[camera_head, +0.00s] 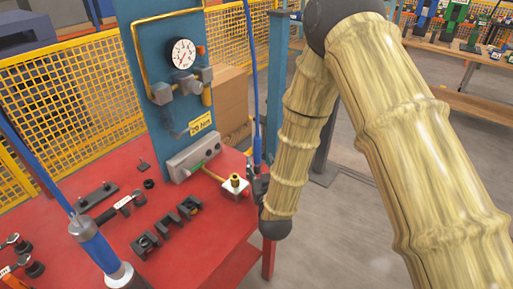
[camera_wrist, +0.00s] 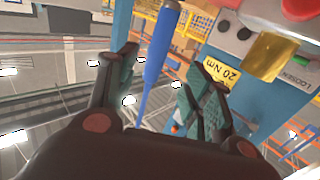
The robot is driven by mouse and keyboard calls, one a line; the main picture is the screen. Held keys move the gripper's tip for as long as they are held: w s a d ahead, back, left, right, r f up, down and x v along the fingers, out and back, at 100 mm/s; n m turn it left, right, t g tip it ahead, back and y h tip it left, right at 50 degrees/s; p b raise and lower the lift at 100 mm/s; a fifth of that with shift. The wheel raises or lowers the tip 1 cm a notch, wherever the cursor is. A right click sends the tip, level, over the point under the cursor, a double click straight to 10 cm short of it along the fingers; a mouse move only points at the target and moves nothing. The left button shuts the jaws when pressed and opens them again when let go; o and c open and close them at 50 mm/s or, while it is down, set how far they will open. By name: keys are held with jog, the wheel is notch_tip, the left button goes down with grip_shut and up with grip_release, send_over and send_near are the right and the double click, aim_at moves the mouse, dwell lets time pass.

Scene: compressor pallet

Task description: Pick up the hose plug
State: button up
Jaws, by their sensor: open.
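I cannot tell for sure which part is the hose plug. A blue hose (camera_head: 251,80) hangs down in front of the gauge panel and ends close to my gripper (camera_head: 260,187), at the red table's right edge. In the wrist view a blue rod-like piece (camera_wrist: 160,50) with a grey collar shows in the gap between the fingers of my gripper (camera_wrist: 165,98). The fingers are spread and do not visibly grip it. A second blue cylinder (camera_head: 98,252) with silver bands, on a blue line, stands at the front left.
The red table (camera_head: 222,232) holds black clamp blocks (camera_head: 168,225), a silver block with a brass fitting (camera_head: 235,187) and a grey manifold (camera_head: 193,158). A blue panel (camera_head: 150,70) with a gauge (camera_head: 182,53) rises behind. Floor (camera_head: 330,225) right of the table is clear.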

aim_at(258, 148)
jog(key=w, duration=0.3)
jog(key=shift+w+a+r+p, duration=0.1)
jog(key=shift+w+p, duration=0.25)
jog(key=shift+w+r+p, duration=0.25)
jog(key=shift+w+p, duration=0.05)
jog(key=shift+w, duration=0.15)
jog(key=shift+w+a+p, duration=0.2)
jog(key=shift+w+p, duration=0.2)
jog(key=shift+w, duration=0.65)
jog(key=shift+w+a+p, duration=0.15)
jog(key=shift+w+p, duration=0.2)
jog(key=shift+w, duration=0.7)
jog(key=shift+c, duration=0.2)
jog(key=c, duration=1)
grip_shut()
jog(key=shift+r, duration=0.15)
